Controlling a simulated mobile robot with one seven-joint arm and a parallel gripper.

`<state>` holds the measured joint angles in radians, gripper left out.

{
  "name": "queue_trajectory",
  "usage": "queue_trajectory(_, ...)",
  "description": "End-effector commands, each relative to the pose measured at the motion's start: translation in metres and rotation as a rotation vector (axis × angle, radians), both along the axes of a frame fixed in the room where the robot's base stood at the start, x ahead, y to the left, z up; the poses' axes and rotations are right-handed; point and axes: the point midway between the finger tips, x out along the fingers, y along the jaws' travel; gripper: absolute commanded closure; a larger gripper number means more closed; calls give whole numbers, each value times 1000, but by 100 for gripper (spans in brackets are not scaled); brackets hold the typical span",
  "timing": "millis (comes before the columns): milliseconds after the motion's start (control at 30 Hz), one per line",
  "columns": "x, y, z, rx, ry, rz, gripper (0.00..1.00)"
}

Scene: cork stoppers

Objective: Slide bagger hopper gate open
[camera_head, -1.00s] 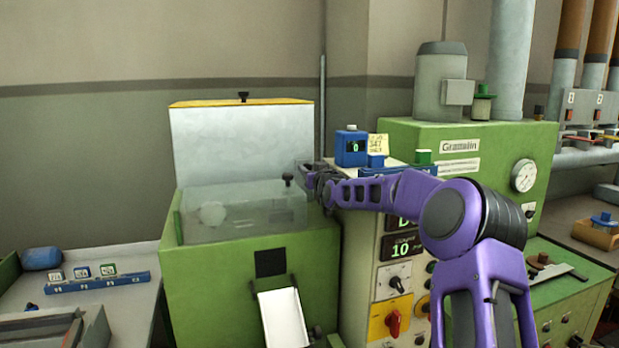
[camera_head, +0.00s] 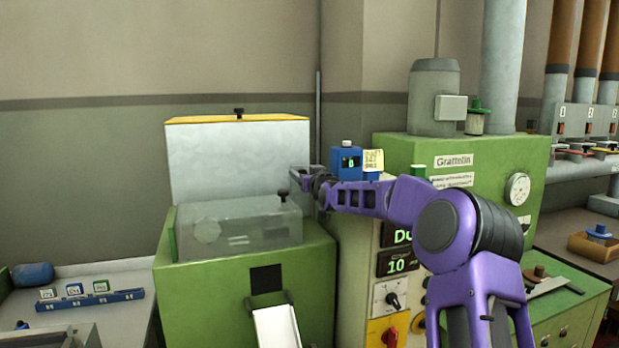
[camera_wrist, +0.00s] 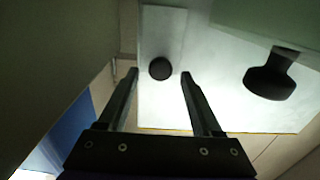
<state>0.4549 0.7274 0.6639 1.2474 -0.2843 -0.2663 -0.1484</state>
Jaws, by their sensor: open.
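The green machine (camera_head: 230,270) at left centre has a clear, boxy cover (camera_head: 225,230) on top with a black knob (camera_head: 282,195). Below, its front has a dark square opening or plate (camera_head: 266,279) above a white chute (camera_head: 278,326). I cannot tell which part is the hopper gate. My gripper (camera_head: 297,177) is open, just above and right of the cover's knob. In the wrist view, my open fingers (camera_wrist: 160,73) appear on either side of a small dark round thing (camera_wrist: 160,68) on a pale panel; no contact is visible. A larger black knob (camera_wrist: 270,80) is right of them.
A pale yellow-edged panel (camera_head: 240,155) stands upright behind the cover. A blue device (camera_head: 346,162) stands right of my gripper. A green cabinet (camera_head: 455,185) with a gauge is farther right. A thin pole (camera_head: 318,120) rises behind.

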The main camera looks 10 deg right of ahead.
Motion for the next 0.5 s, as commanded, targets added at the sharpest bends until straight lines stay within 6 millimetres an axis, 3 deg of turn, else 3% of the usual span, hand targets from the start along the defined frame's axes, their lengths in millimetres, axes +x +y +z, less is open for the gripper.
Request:
queue_trajectory(167,-15,-4,0,-3,-1,-2,34)
queue_trajectory(500,-79,-14,0,-5,-2,-3,34)
